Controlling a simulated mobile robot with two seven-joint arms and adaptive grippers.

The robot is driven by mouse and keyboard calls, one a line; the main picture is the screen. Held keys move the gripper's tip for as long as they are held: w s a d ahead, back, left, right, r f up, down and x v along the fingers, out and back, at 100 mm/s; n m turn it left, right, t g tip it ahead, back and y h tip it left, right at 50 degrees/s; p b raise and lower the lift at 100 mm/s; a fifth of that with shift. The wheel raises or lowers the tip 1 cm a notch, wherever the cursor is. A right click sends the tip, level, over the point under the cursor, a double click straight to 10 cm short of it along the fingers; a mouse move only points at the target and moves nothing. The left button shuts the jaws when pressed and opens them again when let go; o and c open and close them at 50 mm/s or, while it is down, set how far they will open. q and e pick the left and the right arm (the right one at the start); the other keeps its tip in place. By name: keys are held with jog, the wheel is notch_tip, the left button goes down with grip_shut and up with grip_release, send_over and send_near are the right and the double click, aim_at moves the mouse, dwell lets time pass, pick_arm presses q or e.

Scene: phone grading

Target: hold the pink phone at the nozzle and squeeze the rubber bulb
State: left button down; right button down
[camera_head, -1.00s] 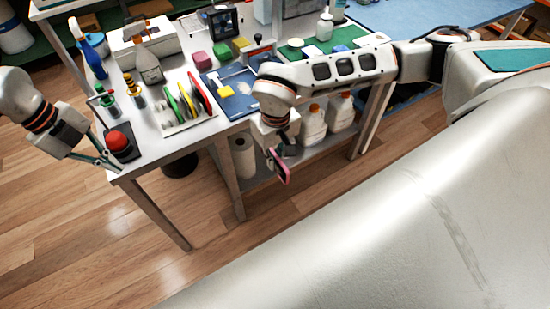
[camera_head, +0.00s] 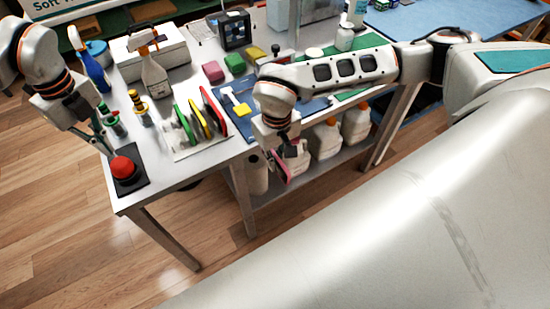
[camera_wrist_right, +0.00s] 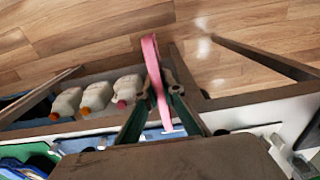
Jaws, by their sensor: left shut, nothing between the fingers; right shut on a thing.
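The pink phone (camera_head: 279,168) is held on edge in my right gripper (camera_head: 284,148), off the table's front edge above the lower shelf. It also shows in the right wrist view (camera_wrist_right: 155,75), upright between the two fingers. My left gripper (camera_head: 107,148) is shut and empty, fingers pointing down, close behind a red dome (camera_head: 124,167) on a black base, which looks like the rubber bulb. I cannot tell if they touch. I cannot pick out the nozzle for certain; small green-and-black (camera_head: 113,122) and yellow-and-black (camera_head: 139,101) fittings stand behind the dome.
A rack (camera_head: 200,141) of upright coloured phones stands right of the dome. A spray bottle (camera_head: 153,72), a blue bottle (camera_head: 90,68) and coloured blocks (camera_head: 213,71) stand farther back. White jugs (camera_head: 326,140) fill the lower shelf. The floor in front is clear.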

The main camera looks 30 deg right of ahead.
pick_arm(q)
jog(key=shift+f, duration=0.8)
pick_arm(e)
jog(key=shift+f, duration=0.6)
pick_arm(q)
jog(key=shift+f+b, duration=0.35)
jog(key=shift+f, duration=0.15)
pick_arm(e)
jog(key=shift+f, duration=0.1)
